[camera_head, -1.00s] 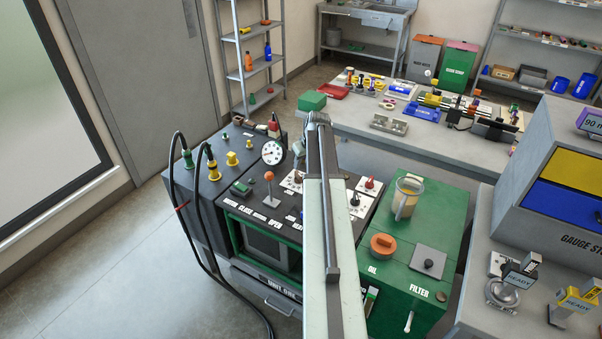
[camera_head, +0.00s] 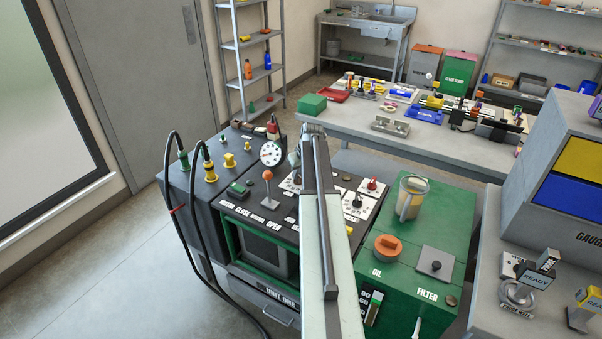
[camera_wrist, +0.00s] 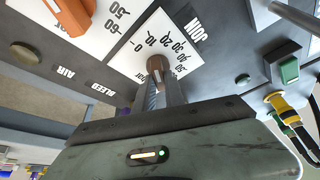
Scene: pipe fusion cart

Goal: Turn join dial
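The join dial (camera_wrist: 157,69) is a brown knob on a white plate with a number scale, beside the word JOIN in the wrist view. My gripper (camera_wrist: 163,88) is at this knob, its two narrow fingers reaching up to it with a small gap between them. The fingertips overlap the knob's base in the picture, and I cannot tell whether they press on it. In the head view my own arm hides most of the white dial plate (camera_head: 290,184) and the fingertips on the cart's dark panel.
An orange knob (camera_wrist: 75,12) on another scale and a green button (camera_wrist: 289,70) flank the dial. In the head view a round gauge (camera_head: 271,154), an orange-topped lever (camera_head: 267,176), a red knob (camera_head: 372,184) and a clear jug (camera_head: 410,198) stand near my arm.

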